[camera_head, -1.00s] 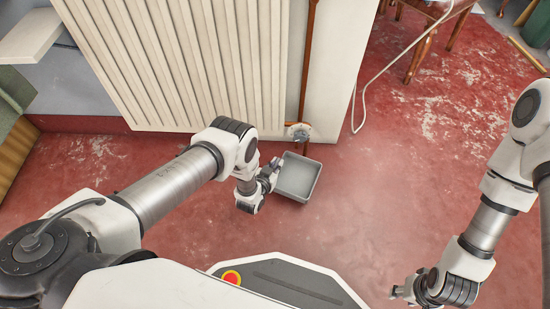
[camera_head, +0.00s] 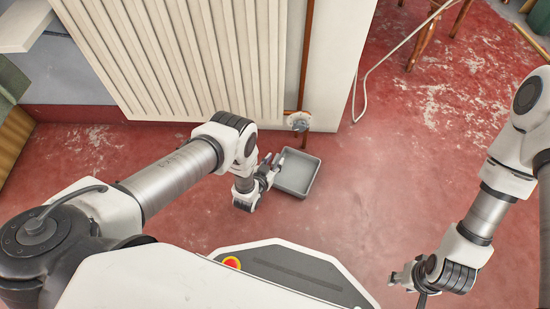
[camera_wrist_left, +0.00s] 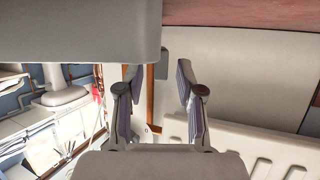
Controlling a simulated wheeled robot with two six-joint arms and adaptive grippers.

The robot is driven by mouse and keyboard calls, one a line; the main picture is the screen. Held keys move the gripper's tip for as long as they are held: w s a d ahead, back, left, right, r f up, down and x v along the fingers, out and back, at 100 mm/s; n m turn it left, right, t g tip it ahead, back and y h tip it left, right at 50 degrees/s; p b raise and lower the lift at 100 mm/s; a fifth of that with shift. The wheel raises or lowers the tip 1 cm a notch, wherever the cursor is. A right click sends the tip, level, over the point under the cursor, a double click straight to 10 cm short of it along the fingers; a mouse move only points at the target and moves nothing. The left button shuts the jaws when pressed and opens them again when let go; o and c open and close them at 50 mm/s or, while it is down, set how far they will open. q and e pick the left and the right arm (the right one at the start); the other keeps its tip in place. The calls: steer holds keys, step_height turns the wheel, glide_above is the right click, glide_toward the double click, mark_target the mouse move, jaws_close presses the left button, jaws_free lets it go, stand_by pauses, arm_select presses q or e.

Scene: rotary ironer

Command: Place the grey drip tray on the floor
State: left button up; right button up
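The grey drip tray (camera_head: 297,174) is a shallow, empty square tray that appears to rest flat on the red floor, below the pipe valve. My left gripper (camera_head: 273,163) is just left of the tray, its fingers spread beside the tray's left rim and holding nothing. In the left wrist view, which is upside down, the left gripper's fingers (camera_wrist_left: 158,80) are apart with nothing between them. A large grey surface (camera_wrist_left: 80,30) at upper left there looks like the tray. My right gripper (camera_head: 402,277) hangs at lower right, away from the tray; its opening is unclear.
A cream radiator (camera_head: 185,60) and a brown pipe with a valve (camera_head: 299,121) stand behind the tray. A white hose (camera_head: 385,60) and a wooden chair leg (camera_head: 428,40) are at upper right. The red floor right of the tray is clear.

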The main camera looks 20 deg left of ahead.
arm_select(q)
steer(key=p+v, duration=0.4)
steer(key=v, duration=0.6)
steer(key=shift+s+r, duration=0.15)
steer(key=shift+s, duration=0.15)
steer(key=shift+a, duration=0.1)
steer(key=s+a+r+n+g+y, duration=0.1)
steer(key=s+a+r+g, duration=0.2)
steer(key=s+r+g, duration=0.55)
steer(key=s+a+r+n+g, duration=0.1)
steer(key=s+a+r+g, duration=0.3)
steer(key=s+r, duration=0.65)
step_height(320, 180, up, 36)
steer(key=s+d+p, duration=0.1)
steer(key=p, duration=3.6)
steer(key=shift+f+g, duration=0.25)
steer(key=shift+g, duration=0.2)
